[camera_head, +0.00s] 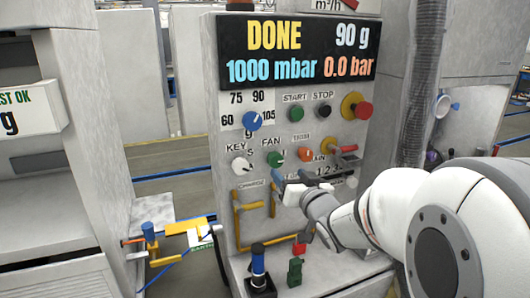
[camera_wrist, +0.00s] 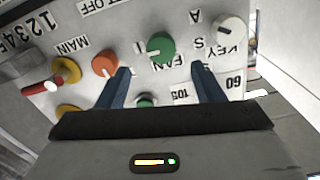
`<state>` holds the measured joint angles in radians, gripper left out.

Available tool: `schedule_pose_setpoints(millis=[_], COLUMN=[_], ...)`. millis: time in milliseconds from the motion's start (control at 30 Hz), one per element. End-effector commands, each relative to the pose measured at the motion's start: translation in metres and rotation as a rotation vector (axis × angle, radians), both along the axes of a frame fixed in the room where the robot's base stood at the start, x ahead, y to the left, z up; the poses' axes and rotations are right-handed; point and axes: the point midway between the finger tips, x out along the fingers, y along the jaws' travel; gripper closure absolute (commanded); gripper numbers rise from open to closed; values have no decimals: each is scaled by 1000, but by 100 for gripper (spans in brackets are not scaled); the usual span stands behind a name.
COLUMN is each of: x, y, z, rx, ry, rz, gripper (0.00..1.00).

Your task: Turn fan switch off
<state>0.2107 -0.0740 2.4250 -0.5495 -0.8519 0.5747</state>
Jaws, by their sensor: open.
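The fan switch is a green round knob (camera_head: 275,159) under the FAN label on the grey control panel. In the wrist view, where the panel appears upside down, the green fan knob (camera_wrist: 162,47) has a pale pointer mark toward its left side. My gripper (camera_head: 291,180) is in front of the panel, just below the fan knob in the head view. In the wrist view my gripper (camera_wrist: 162,80) is open, its two blue fingers spread apart and empty. The knob appears beyond and between the fingertips; contact with it cannot be seen.
An orange knob (camera_head: 305,154) and a white key knob (camera_head: 241,166) flank the fan knob. A blue knob (camera_head: 253,120), green start button (camera_head: 296,113) and red emergency button (camera_head: 362,110) sit above. Yellow pipes (camera_head: 237,220) and a blue-handled stick (camera_head: 258,262) are below.

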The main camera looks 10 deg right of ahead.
Motion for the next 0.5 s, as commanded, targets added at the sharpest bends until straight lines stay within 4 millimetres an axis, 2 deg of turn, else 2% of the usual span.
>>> schedule_pose_setpoints(millis=[133,500], x=[14,67], y=[4,14], z=[2,2], rx=[5,2], ry=[-8,-7], rz=[9,8], gripper=[39,39])
